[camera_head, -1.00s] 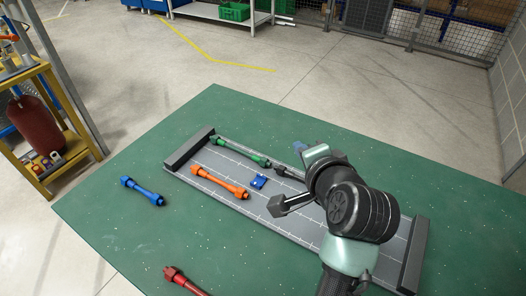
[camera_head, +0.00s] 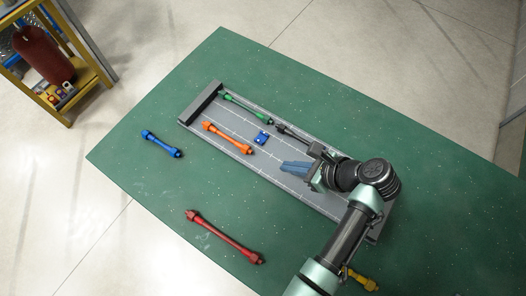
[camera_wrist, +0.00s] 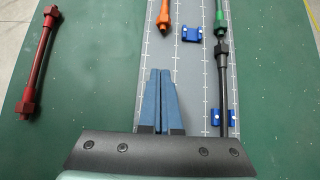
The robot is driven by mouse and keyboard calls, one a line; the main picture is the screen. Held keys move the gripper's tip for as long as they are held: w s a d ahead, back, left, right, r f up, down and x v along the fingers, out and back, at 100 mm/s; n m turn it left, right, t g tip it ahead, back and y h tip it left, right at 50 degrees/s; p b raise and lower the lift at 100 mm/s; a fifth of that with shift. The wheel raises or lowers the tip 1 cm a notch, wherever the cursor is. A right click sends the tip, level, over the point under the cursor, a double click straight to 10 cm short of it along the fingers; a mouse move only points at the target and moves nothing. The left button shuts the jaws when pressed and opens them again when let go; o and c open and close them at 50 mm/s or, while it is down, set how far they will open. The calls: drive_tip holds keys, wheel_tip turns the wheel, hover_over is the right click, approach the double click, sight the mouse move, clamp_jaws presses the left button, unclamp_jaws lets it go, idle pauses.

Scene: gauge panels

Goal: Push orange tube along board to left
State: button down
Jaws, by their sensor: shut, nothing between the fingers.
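The orange tube (camera_head: 228,138) lies on the grey board (camera_head: 231,157), toward its left end, along the board's near edge. Its near end also shows at the top of the wrist view (camera_wrist: 164,18). The board has white grid lines and a dark raised bar (camera_head: 200,102) at its left end; a gap lies between the tube and this bar. My gripper (camera_head: 284,167) has blue fingers, shut and empty, above the board to the right of the orange tube and apart from it. In the wrist view the fingers (camera_wrist: 160,75) point toward the tube's end.
A green tube (camera_head: 247,108) and a black tube (camera_head: 294,134) lie in line along the board's far side. A small blue block (camera_head: 262,138) sits mid-board. A blue tube (camera_head: 161,143), red tube (camera_head: 224,237) and yellow tube (camera_head: 362,279) lie on the green table (camera_head: 150,190).

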sight(249, 150)
drive_tip(key=x, duration=0.6)
drive_tip(key=shift+w+a+r+p, duration=0.25)
drive_tip(key=shift+w+a+p, duration=0.15)
drive_tip(key=shift+w+a, duration=0.5)
drive_tip(key=shift+w+a+f, duration=0.1)
drive_tip(key=shift+w+a, duration=0.15)
drive_tip(key=shift+a, duration=0.4)
drive_tip(key=shift+w+a+p, duration=0.5)
drive_tip(key=shift+w+a, duration=0.45)
drive_tip(key=shift+a, duration=0.35)
